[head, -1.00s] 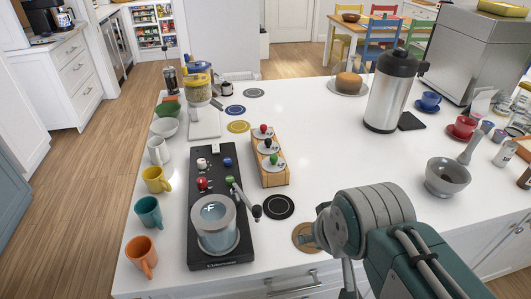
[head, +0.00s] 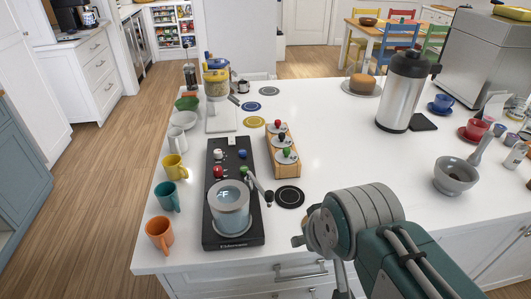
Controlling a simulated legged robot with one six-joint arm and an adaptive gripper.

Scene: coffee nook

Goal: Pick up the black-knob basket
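A wooden rack (head: 287,172) stands on the white counter and holds several small round baskets in a row. The black-knob basket (head: 281,138) is the middle one, between the red-knob basket (head: 277,125) behind and the green-knob basket (head: 287,153) in front. Only its knob and pale top show; its lower part is hidden in the rack. My arm reaches in from the lower right, nearer to me than the rack. A small grey part at its end (head: 299,241) is apart from the rack. Whether the fingers are open or shut does not show.
Left of the rack is a black machine (head: 233,238) with a glass pot (head: 230,208) and a side handle. Mugs line the left edge. A black round mat (head: 289,196) lies in front of the rack. A steel dispenser (head: 404,90) stands right; the counter between is clear.

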